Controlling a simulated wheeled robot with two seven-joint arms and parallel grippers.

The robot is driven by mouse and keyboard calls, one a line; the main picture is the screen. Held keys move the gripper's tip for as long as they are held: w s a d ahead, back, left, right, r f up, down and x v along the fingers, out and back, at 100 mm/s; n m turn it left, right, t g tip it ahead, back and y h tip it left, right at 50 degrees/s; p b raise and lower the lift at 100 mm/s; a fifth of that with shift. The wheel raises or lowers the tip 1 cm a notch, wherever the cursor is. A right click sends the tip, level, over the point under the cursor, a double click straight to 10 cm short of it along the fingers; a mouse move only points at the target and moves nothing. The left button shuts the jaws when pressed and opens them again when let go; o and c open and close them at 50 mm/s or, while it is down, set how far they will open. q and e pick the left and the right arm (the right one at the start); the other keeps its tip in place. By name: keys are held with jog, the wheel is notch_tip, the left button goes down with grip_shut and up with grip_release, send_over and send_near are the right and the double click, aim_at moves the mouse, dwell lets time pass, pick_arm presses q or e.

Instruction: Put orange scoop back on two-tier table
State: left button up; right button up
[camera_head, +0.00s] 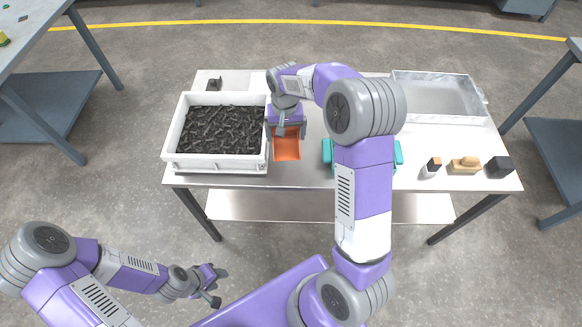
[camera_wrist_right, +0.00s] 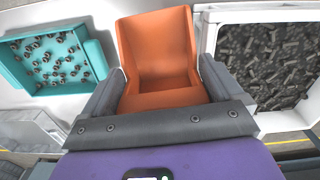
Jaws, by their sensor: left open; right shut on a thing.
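The orange scoop (camera_head: 287,146) is at the two-tier table's upper top, between the white crate and the teal container. My right gripper (camera_head: 287,128) is shut on the scoop, its fingers on both sides of the scoop's near end in the right wrist view, where the orange scoop (camera_wrist_right: 158,55) looks empty. I cannot tell whether the scoop touches the table. The two-tier table (camera_head: 310,176) has a light top and a lower shelf (camera_head: 285,207). My left gripper (camera_head: 216,287) is open and empty, low in front of the table.
A white crate (camera_head: 218,165) full of dark parts stands left of the scoop. A teal container (camera_head: 327,152) with small parts, partly behind my right arm, stands right; it also shows in the wrist view (camera_wrist_right: 95,55). A grey tray (camera_head: 440,118) and several small blocks (camera_head: 465,166) are further right.

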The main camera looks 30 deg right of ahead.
aim_at(291, 140)
jog(key=shift+w+d+f+m+b, duration=0.2)
jog(key=shift+w+d+f+m, duration=0.15)
jog(key=shift+d, duration=0.25)
jog(key=shift+w+d+f+m+b, duration=0.15)
jog(key=shift+w+d+f+b, duration=0.1)
jog(key=shift+d+f, duration=0.45)
jog(key=shift+f, duration=0.05)
pick_arm(q)
notch_tip(291, 140, down, 4)
jog(key=shift+f+b, duration=0.1)
jog(key=shift+b, duration=1.1)
pick_arm(e)
notch_tip(291, 140, down, 9)
jog(key=shift+r, duration=0.1)
jog(key=shift+f, duration=0.2)
jog(key=o, duration=1)
pick_arm(q)
jog(key=shift+f, duration=0.1)
pick_arm(e)
jog(key=shift+o, duration=0.2)
